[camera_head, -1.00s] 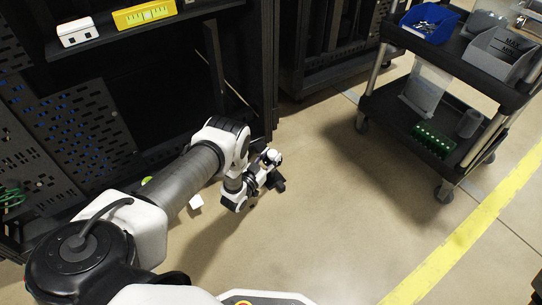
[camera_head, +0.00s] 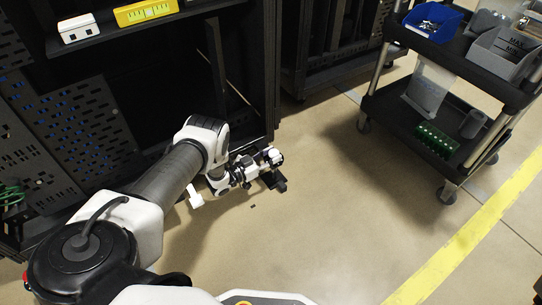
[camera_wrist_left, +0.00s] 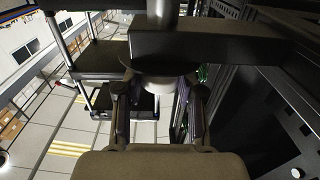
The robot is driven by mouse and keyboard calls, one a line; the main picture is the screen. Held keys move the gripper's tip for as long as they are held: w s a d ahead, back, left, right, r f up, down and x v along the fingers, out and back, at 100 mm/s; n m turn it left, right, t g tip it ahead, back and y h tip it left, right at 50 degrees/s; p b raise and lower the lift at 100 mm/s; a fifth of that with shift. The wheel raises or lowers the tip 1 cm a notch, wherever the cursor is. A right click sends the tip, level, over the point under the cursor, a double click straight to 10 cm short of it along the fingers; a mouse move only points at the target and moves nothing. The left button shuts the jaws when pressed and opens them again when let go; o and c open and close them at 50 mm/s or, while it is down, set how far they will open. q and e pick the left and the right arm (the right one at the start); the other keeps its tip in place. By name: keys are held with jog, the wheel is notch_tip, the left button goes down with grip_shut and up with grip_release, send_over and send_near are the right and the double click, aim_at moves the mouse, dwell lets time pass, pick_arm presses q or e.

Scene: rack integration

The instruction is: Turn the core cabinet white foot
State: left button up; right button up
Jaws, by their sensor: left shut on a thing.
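The core cabinet (camera_head: 263,60) is the tall black rack at the left and centre of the head view. My left gripper (camera_head: 274,170) is low over the floor near its front corner. In the left wrist view, the left fingers (camera_wrist_left: 160,92) stand on both sides of a pale round foot (camera_wrist_left: 158,82) under a black cabinet beam (camera_wrist_left: 205,44). The gripper is shut on this foot. The foot's lower part is hidden, and the head view does not show it clearly. My right gripper is not in view.
A black cart (camera_head: 388,104) with a blue bin (camera_head: 433,20), a grey bin (camera_head: 500,54) and a green board (camera_head: 437,140) stands at the right. Open floor and a yellow line (camera_head: 470,236) lie in front. A small dark piece (camera_head: 253,206) is on the floor.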

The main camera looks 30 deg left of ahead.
aim_at(271, 153)
pick_arm(q)
jog(key=o, duration=1.2)
jog(key=shift+c, duration=0.2)
jog(key=shift+r, duration=0.1)
notch_tip(271, 153, up, 10)
jog(key=shift+f, duration=0.1)
